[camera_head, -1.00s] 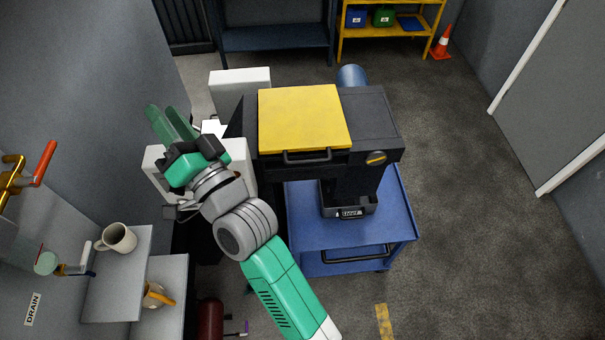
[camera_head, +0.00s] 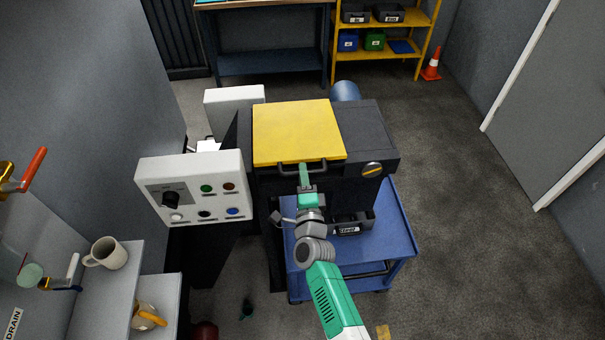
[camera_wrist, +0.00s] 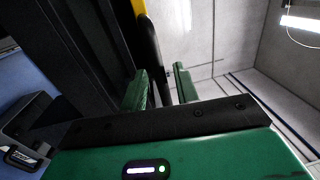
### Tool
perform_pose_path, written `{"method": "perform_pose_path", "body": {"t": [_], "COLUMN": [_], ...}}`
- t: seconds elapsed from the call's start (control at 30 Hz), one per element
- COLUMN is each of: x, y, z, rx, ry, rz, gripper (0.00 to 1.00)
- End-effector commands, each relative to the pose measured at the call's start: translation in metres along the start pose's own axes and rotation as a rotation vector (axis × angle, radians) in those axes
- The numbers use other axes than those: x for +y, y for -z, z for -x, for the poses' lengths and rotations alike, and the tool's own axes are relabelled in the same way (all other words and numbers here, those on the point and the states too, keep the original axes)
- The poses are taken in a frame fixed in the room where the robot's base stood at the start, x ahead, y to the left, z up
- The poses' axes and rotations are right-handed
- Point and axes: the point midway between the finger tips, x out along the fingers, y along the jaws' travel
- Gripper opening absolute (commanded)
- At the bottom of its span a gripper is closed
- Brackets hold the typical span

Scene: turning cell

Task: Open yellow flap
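The yellow flap (camera_head: 297,132) lies flat and shut on top of the dark machine. Its black bar handle (camera_head: 325,165) runs along the flap's front edge. My gripper (camera_head: 304,170) is at the left part of this handle, reaching up from the front. In the wrist view the two green fingers (camera_wrist: 160,82) are spread apart. The black handle (camera_wrist: 149,45) runs down into the gap between them, with the flap's yellow edge (camera_wrist: 138,7) above. I cannot tell whether a finger touches the handle.
A white control panel (camera_head: 193,188) with buttons and a knob stands left of the machine. A blue cart (camera_head: 395,235) with a black bin (camera_head: 352,224) is below right. A mug (camera_head: 107,253) stands on a shelf at left. The floor at right is clear.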

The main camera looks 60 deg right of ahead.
Motion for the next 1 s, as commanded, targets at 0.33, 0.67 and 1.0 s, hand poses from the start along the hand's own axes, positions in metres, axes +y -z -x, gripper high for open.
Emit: {"method": "perform_pose_path", "body": {"t": [0.33,0.67,1.0], "x": [0.000,0.000,-0.022], "y": [0.000,0.000,0.010], "z": [-0.014,-0.014,-0.025], "rx": [-0.001,-0.001,0.015], "ry": [0.000,0.000,0.004], "rz": [0.001,0.001,0.002], "gripper": [0.30,0.00,0.00]}}
